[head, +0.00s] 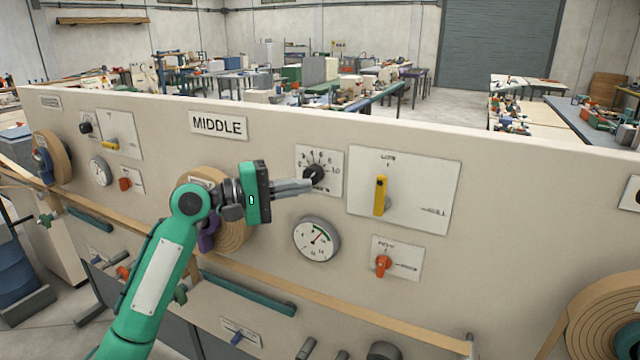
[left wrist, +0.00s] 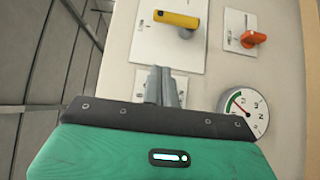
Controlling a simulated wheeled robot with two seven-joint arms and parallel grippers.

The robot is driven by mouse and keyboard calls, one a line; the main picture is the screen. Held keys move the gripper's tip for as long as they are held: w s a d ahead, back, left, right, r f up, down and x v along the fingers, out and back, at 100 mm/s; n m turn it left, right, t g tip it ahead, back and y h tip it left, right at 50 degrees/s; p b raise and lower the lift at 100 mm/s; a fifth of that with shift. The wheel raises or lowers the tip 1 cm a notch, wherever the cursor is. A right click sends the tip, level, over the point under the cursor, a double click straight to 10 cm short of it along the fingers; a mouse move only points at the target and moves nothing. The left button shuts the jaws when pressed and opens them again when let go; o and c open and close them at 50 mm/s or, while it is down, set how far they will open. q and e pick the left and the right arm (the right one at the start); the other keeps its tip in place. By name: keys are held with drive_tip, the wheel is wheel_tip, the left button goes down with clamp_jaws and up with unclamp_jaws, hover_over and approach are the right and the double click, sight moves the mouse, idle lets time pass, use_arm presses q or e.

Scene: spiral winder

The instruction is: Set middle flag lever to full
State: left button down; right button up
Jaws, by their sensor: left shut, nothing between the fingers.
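The middle panel's flag lever (head: 380,196) is yellow and stands upright on a white plate (head: 425,190). One small label is above it and another at the plate's lower right; the lettering is hard to read. The lever also shows at the top of the left wrist view (left wrist: 178,19). My left gripper (head: 308,187) is shut and empty, in front of the black dial knob and left of the lever, apart from the lever. Its fingers (left wrist: 162,88) partly cover the dial plate in the left wrist view. My right gripper is not in view.
Around the lever are the black dial knob (head: 314,173), a round gauge (head: 316,239) and a small orange lever (head: 383,264). The MIDDLE sign (head: 218,125) is above left. A wooden spiral (head: 234,238) is behind my left wrist. The panel is clear right of the lever.

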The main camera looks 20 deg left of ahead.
sight(380, 196)
use_arm(q)
drive_tip(key=p+x, duration=0.1)
drive_tip(key=x, duration=0.2)
drive_tip(key=s+d+p+x, duration=0.1)
drive_tip(key=p+x, duration=0.1)
drive_tip(key=x, duration=0.2)
drive_tip(key=s+d+p+x, duration=0.1)
drive_tip(key=p+x, duration=0.1)
drive_tip(key=x, duration=0.2)
drive_tip(key=shift+w+d, duration=0.1)
drive_tip(key=shift+d, duration=0.05)
drive_tip(key=shift+w, duration=0.1)
